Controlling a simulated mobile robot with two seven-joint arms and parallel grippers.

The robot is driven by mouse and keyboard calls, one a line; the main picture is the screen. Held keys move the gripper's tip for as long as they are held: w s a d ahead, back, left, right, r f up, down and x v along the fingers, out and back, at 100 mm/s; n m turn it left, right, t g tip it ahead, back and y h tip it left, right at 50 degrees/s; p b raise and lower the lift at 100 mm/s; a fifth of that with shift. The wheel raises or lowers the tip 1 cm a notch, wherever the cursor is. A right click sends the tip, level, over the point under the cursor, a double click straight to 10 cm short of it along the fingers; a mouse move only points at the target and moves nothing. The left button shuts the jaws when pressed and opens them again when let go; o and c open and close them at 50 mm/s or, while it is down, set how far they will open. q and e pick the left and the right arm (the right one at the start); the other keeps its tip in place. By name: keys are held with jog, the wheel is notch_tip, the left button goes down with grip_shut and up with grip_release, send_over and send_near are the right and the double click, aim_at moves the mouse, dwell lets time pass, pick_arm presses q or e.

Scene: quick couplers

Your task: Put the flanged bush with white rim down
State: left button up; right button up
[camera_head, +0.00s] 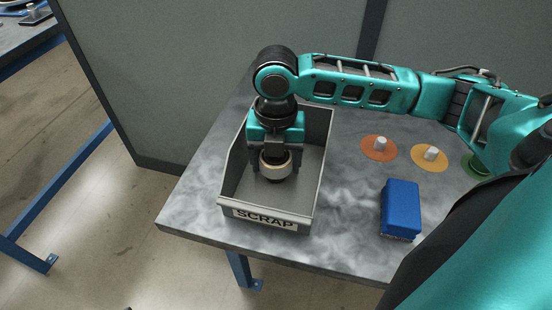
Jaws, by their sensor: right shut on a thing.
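The flanged bush with white rim (276,170) is a short dark round part with a pale rim. My right gripper (275,160) points down and is shut on it, in or over the open grey SCRAP bin (230,185). The bin's walls surround the bush in the head view. I cannot tell whether the bush touches the bin floor. The gripper and arm hide part of the bin's far side. My left gripper is not in view.
A blue block-like object (400,207) lies right of the bin. Orange (370,151), yellow (422,159) and green (470,166) discs lie behind it; white pegs show on the orange and yellow ones. Bare grey tabletop (345,220) lies between bin and blue object.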

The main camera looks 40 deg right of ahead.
jog(key=shift+f, duration=0.1)
jog(key=o, duration=1.2)
pick_arm(q)
jog(key=p, duration=0.1)
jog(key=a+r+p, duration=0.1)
jog(key=p, duration=0.1)
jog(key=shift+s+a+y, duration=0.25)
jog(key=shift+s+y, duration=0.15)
pick_arm(e)
notch_tip(320, 180, up, 12)
jog(key=shift+r, duration=0.15)
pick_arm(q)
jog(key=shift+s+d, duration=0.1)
